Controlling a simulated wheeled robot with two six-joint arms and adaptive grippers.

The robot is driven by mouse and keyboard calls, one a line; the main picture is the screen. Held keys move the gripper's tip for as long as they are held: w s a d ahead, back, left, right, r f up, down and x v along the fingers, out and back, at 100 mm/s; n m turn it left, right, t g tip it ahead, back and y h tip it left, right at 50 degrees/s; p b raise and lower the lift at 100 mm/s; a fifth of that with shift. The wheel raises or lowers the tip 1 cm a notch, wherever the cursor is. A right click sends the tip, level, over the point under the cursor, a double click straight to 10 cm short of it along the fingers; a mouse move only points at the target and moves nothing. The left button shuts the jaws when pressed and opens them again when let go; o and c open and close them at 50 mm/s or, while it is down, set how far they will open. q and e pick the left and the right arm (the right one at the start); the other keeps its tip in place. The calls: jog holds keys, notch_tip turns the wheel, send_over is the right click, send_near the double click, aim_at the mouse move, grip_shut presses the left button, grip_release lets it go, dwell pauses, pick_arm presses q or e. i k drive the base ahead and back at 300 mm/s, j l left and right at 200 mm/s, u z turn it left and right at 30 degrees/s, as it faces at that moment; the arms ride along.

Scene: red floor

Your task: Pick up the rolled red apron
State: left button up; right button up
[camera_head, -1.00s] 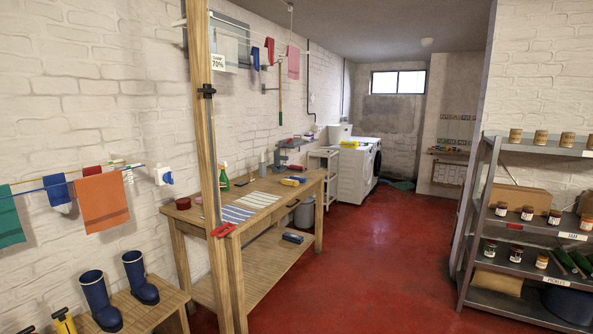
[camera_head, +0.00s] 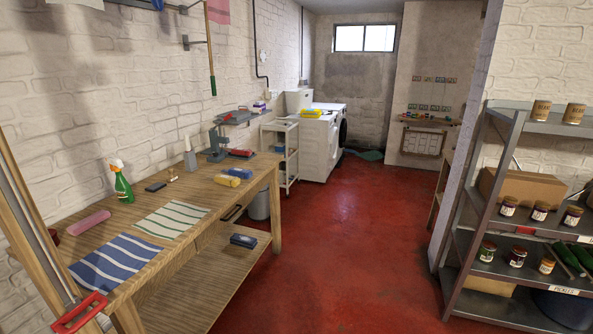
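A pinkish-red rolled shape (camera_head: 89,222) lies on the left part of the wooden workbench (camera_head: 150,200), near the wall and beyond the blue striped cloth (camera_head: 114,262). It may be the rolled apron; I cannot tell for sure. A smaller dark red thing (camera_head: 240,153) lies at the far end of the bench beside a grey stand (camera_head: 217,143); it is too small to identify. Neither of my grippers is in view.
A green striped cloth (camera_head: 172,219) and a green spray bottle (camera_head: 121,182) are on the bench. A metal shelf (camera_head: 500,190) stands right. The red floor (camera_head: 345,240) between is clear.

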aim_at(236, 151)
jog(key=i+u, duration=0.15)
jog(key=i, duration=0.35)
jog(key=i+l+u, duration=0.15)
jog(key=i, duration=0.35)
jog(key=i+l+u, duration=0.1)
jog(key=i, duration=0.4)
jog(key=i+l+u, duration=0.15)
jog(key=i, duration=0.35)
jog(key=l, duration=0.1)
